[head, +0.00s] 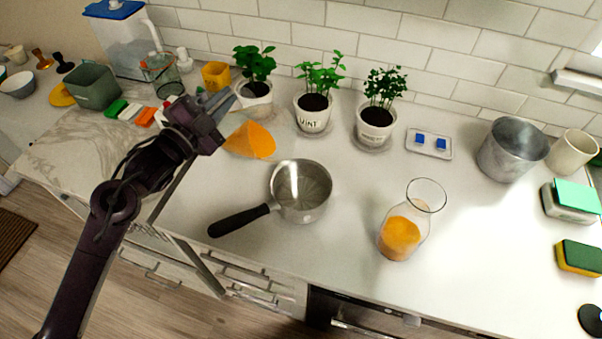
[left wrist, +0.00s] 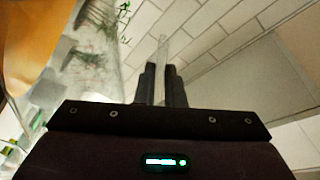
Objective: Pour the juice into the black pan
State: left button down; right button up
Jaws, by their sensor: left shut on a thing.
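The pan (head: 301,191) is steel with a black handle and stands on the counter in the middle of the head view; it looks empty. My left gripper (head: 228,106) is above the counter, up and left of the pan. It is shut on the thin wall of a clear glass container, whose edge (left wrist: 160,70) shows between the fingers in the left wrist view. Orange juice (head: 250,140) shows beside the gripper, apparently in this glass, whose outline is hard to see. A second glass carafe (head: 405,225) with orange juice stands right of the pan. My right gripper is not in view.
Three potted plants (head: 315,112) stand along the tiled wall behind the pan. A small tray with blue cubes (head: 429,144), a metal pot (head: 512,150) and sponges (head: 578,257) are at the right. A green bin (head: 94,87) is at the left.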

aim_at(249, 127)
pick_arm(q)
jog(key=shift+s+d+r+m, duration=0.3)
jog(key=shift+r+m, duration=0.2)
jog(key=shift+r, duration=0.1)
jog(key=shift+d+r, duration=0.15)
jog(key=shift+r, duration=0.05)
jog(key=shift+s+d+r+m, duration=0.1)
jog(key=shift+s+r+m, duration=0.1)
jog(key=shift+m, duration=0.1)
jog(key=shift+s+d+r+m, duration=0.3)
jog(key=shift+d+r+m, duration=0.2)
jog(key=shift+r+m, duration=0.15)
jog(key=shift+s+d+r+m, duration=0.15)
jog(key=shift+s+d+m, duration=0.15)
jog(key=shift+d, duration=0.1)
